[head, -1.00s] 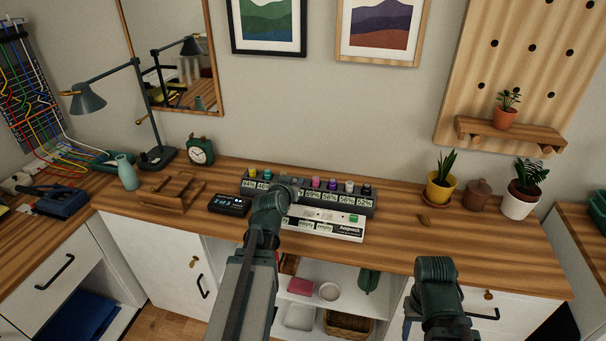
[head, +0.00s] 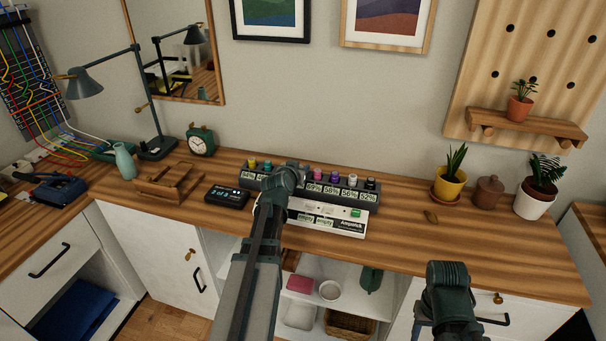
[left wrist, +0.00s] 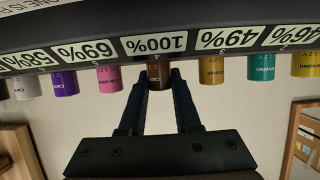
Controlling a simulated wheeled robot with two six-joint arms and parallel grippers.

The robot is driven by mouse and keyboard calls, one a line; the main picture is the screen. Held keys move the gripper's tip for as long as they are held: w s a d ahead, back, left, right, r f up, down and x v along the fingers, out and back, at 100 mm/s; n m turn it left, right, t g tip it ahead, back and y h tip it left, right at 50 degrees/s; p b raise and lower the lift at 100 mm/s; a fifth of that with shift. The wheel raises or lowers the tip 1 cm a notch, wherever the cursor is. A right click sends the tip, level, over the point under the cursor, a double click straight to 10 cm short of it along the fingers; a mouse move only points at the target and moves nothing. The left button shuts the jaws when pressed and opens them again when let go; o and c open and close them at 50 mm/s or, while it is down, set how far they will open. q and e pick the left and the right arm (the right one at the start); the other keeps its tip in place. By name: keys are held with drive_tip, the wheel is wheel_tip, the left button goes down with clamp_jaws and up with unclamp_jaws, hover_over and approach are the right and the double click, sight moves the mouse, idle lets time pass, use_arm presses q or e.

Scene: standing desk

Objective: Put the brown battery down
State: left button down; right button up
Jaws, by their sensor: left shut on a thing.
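The brown battery (left wrist: 159,76) shows between the fingertips of my left gripper (left wrist: 160,84) in the left wrist view. The fingers are shut on it. Its far end meets the dark battery rack (left wrist: 215,52) at the slot labelled 100%; how deep it sits I cannot tell. In the head view the rack (head: 325,196) stands on the desk with several coloured batteries upright in it. There my left gripper (head: 296,169) is over the rack, mostly hidden by my arm, which also hides the brown battery. My right arm shows at the lower right, its gripper out of view.
Pink (left wrist: 109,78) and yellow (left wrist: 210,70) batteries flank the brown one closely. A white charger strip (head: 340,219) with "empty" displays lies in front of the rack. A dark display device (head: 228,196) is to its left. The desk right of the rack is mostly clear.

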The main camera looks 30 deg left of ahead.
use_arm(q)
drive_tip(key=shift+r, duration=0.1)
drive_tip(key=shift+f, duration=0.25)
drive_tip(key=c, duration=0.6)
unclamp_jaws()
drive_tip(key=shift+r, duration=0.2)
